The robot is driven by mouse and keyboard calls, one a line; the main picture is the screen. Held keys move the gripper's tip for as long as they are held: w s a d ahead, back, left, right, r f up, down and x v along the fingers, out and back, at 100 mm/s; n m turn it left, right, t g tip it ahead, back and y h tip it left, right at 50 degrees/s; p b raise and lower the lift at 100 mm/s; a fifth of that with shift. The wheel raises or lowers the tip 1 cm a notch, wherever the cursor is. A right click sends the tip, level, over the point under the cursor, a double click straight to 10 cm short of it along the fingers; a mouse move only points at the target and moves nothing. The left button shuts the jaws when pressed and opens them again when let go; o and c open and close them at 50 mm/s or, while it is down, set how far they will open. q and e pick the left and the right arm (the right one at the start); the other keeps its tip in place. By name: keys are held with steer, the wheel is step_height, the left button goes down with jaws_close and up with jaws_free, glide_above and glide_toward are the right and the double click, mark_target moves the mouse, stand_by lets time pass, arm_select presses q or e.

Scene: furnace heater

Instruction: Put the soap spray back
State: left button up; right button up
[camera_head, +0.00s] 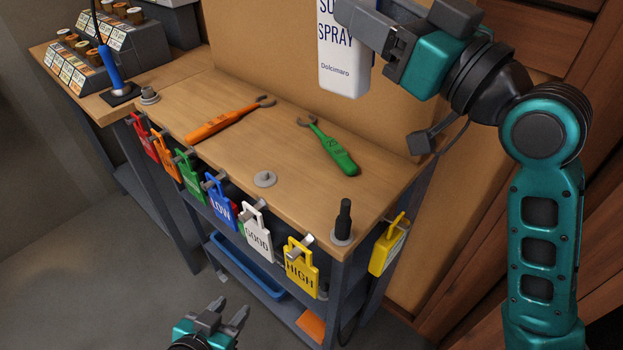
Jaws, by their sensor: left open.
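The soap spray (343,62) is a white bottle with dark blue lettering at the top of the view, upright in front of the board behind the bench. Its top is cut off by the picture edge. My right gripper (365,28) is against the bottle's right side and appears shut on it, holding it above the back of the bench; the far finger is hidden. My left gripper (229,313) is low at the bottom edge, open and empty, in front of the bench and apart from it.
The wooden bench (225,148) bears an orange wrench (225,122), a green wrench (333,150) and a black handle (343,220). Several coloured tags hang on its front edge, including a yellow HIGH tag (301,270). A blue bin (245,265) sits below.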

steer(key=shift+s+a+r+y, duration=0.15)
steer(key=shift+a+r+y, duration=0.15)
steer(key=shift+a+r, duration=0.15)
steer(key=shift+a+f+g, duration=0.15)
steer(key=shift+f+g, duration=0.2)
steer(key=shift+g, duration=0.05)
step_height(320, 180, down, 19)
steer(key=b, duration=0.7)
steer(key=shift+s+f, duration=0.1)
steer(key=o, duration=0.3)
steer(key=shift+f, duration=0.1)
arm_select(q)
steer(key=shift+h, duration=0.5)
steer(key=f, duration=0.1)
steer(key=w+d+f, duration=0.1)
steer(key=d, duration=0.1)
steer(key=shift+w+d+f, duration=0.25)
steer(key=shift+f, duration=0.15)
arm_select(e)
steer(key=shift+o, duration=0.2)
arm_select(q)
steer(key=shift+s+f, duration=0.1)
